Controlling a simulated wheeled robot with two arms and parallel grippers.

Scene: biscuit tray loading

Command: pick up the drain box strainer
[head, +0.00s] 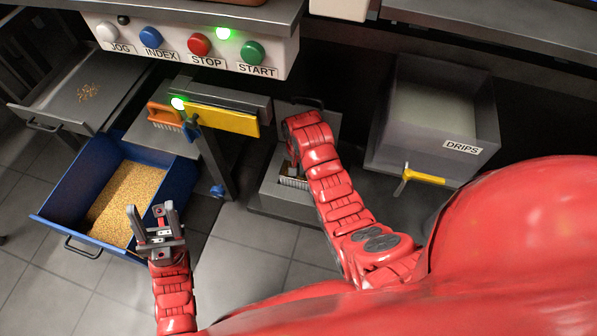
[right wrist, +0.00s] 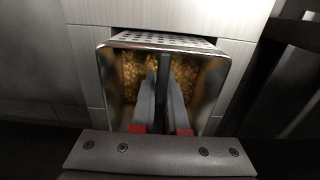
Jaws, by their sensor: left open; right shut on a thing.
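The drain box strainer (right wrist: 165,40) is a shiny metal basket with a perforated far wall and golden crumbs inside. It sits within a pale grey drain box (right wrist: 85,70) in the right wrist view. The grey drain box (head: 280,203) is low at the centre of the head view, where my right arm covers most of the strainer. My right gripper (right wrist: 163,62) reaches into the strainer and is shut on a dark upright bar at its middle, which looks like its handle. My left gripper (head: 153,215) is open and empty, above the front edge of the blue bin.
A button panel (head: 190,48), yellow bar (head: 222,121) and orange brush (head: 163,115) are nearby. A grey DRIPS container (head: 425,150) with a yellow handle (head: 425,178) stands right of the drain box.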

